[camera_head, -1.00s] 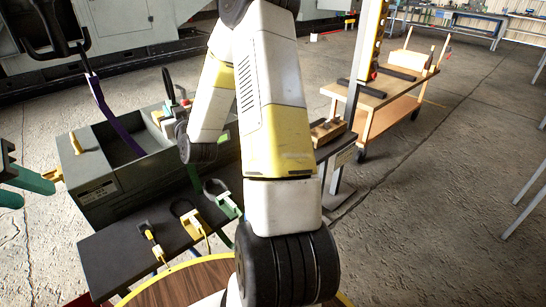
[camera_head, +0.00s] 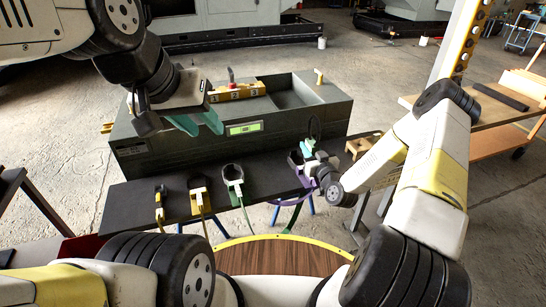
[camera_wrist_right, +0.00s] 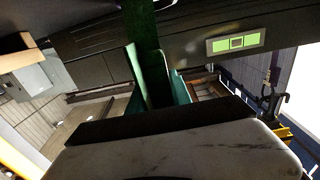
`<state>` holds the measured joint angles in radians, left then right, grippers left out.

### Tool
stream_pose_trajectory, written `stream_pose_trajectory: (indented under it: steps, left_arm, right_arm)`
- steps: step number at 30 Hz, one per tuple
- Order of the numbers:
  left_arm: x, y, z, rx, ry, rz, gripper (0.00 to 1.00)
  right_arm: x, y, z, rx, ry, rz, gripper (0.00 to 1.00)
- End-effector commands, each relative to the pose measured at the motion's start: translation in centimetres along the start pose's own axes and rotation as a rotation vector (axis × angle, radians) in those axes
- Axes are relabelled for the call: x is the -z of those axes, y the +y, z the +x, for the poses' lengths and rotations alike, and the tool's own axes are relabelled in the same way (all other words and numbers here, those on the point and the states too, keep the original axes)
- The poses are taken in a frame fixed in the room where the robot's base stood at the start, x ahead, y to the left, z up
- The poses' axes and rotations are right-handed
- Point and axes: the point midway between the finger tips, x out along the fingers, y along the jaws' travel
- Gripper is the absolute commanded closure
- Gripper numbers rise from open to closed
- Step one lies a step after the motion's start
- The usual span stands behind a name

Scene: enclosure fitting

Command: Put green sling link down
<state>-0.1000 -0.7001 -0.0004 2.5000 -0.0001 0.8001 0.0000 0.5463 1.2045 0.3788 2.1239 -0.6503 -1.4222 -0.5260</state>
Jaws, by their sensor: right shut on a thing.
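My right gripper (camera_head: 309,160) is over the right end of the dark bench, low and beside a purple link (camera_head: 302,178). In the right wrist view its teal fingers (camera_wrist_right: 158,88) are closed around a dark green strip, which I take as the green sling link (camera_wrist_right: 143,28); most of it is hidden. Whether it touches the bench cannot be told.
A wooden trolley (camera_head: 490,115) is at right. A round wooden top (camera_head: 285,258) is in front.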

Motion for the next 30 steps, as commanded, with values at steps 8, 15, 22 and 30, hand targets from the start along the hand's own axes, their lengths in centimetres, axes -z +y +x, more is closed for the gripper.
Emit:
stream_pose_trajectory:
  steps: [8,15,22,30]
  left_arm:
    - [0.0,0.0,0.0,0.0,0.0,0.0,0.64]
    - [0.0,0.0,0.0,0.0,0.0,0.0,0.64]
    - [0.0,0.0,0.0,0.0,0.0,0.0,0.64]
    - [0.0,0.0,0.0,0.0,0.0,0.0,0.64]
  right_arm:
    - [-2.4,0.8,0.1,0.03,0.005,-0.005,1.0]
    - [-2.9,6.7,2.7,0.029,0.004,-0.007,1.0]
    - [-3.4,11.4,4.8,0.031,0.003,-0.006,1.0]
    - [-3.7,13.9,5.9,0.03,0.002,-0.004,1.0]
